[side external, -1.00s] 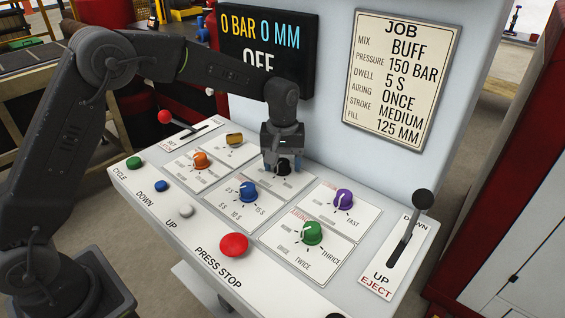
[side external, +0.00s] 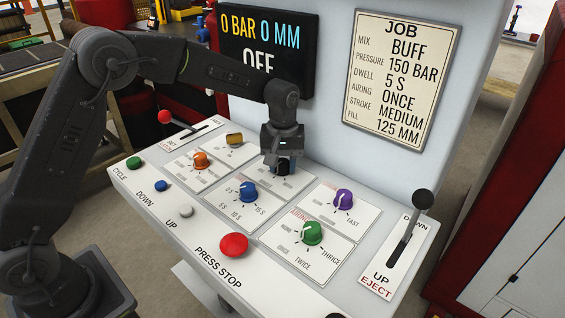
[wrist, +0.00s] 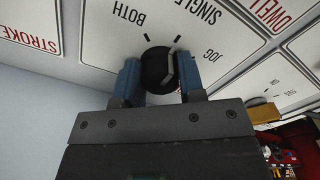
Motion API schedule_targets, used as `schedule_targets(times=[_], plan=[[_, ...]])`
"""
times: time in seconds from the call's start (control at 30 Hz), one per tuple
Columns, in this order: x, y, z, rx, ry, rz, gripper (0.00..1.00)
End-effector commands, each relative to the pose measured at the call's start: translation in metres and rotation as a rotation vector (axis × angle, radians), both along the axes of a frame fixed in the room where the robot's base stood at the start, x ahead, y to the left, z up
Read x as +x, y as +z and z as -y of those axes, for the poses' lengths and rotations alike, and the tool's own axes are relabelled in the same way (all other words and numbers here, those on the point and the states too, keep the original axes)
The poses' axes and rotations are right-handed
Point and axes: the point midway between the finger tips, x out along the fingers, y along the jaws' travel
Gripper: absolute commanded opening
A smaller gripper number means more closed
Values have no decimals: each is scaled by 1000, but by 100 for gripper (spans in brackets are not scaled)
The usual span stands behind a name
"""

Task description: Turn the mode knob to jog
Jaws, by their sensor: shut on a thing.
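In the side view, my gripper (side external: 283,168) is over the back of the panel and hides most of the knob.
Orange (side external: 201,160), blue (side external: 248,192), purple (side external: 343,199) and green (side external: 312,233) knobs surround the work. A red press stop button (side external: 233,245) is at the front. A black-knobbed lever (side external: 423,199) stands at right. The display (side external: 262,50) reads OFF.

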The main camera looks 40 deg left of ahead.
Motion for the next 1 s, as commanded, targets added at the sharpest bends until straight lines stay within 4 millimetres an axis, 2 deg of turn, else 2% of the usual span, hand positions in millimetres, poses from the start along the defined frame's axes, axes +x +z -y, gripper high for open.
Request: schedule_targets(times=[0.37,1.0], plan=[[0,1,-1,0,-151,0,13],[0,1,-2,-1,-690,1,13]])
